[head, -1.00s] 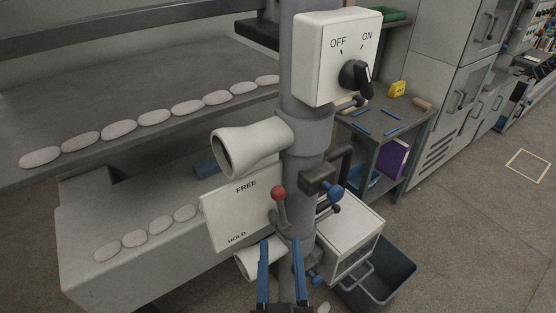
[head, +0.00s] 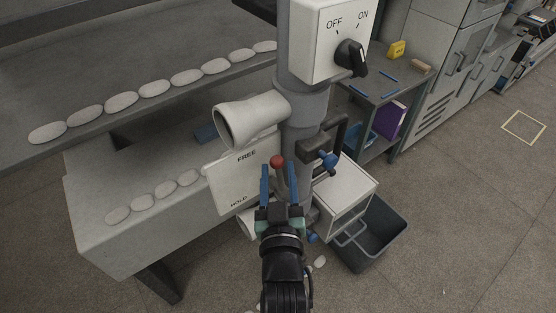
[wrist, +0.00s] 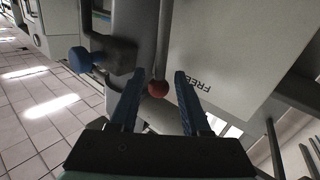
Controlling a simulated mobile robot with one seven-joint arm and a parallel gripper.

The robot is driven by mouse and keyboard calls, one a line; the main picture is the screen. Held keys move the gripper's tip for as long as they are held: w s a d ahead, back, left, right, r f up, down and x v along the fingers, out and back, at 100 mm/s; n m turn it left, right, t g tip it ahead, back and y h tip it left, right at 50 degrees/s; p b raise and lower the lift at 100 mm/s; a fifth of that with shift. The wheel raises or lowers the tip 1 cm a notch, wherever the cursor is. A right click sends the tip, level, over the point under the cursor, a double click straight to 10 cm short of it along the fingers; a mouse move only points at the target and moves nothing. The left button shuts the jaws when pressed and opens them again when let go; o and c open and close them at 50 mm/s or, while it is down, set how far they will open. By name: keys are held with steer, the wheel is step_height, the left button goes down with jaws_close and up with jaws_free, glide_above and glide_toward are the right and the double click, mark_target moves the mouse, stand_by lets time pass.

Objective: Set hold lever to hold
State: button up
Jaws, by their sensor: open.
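The hold lever ends in a red ball knob (head: 277,161), beside a white plate (head: 236,182) marked FREE at the top and HOLD at the bottom. The knob is up near the FREE end. My gripper (head: 278,168) is open, with its blue fingers raised to either side of the knob in the head view. In the wrist view, the knob (wrist: 158,88) shows between the two fingertips (wrist: 157,75), and the lever's grey rod runs behind it. I cannot tell whether a finger touches the knob. The lever's lower part is hidden behind my gripper in the head view.
A blue knob (head: 329,160) on a dark clamp sits just right of the lever. A white funnel-shaped cone (head: 245,120) is above the plate. An OFF/ON switch box (head: 328,42) is higher on the grey post. A dark bin (head: 372,236) stands at lower right.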

steer(key=shift+w, duration=1.2)
steer(key=shift+c, duration=0.2)
jaws_close()
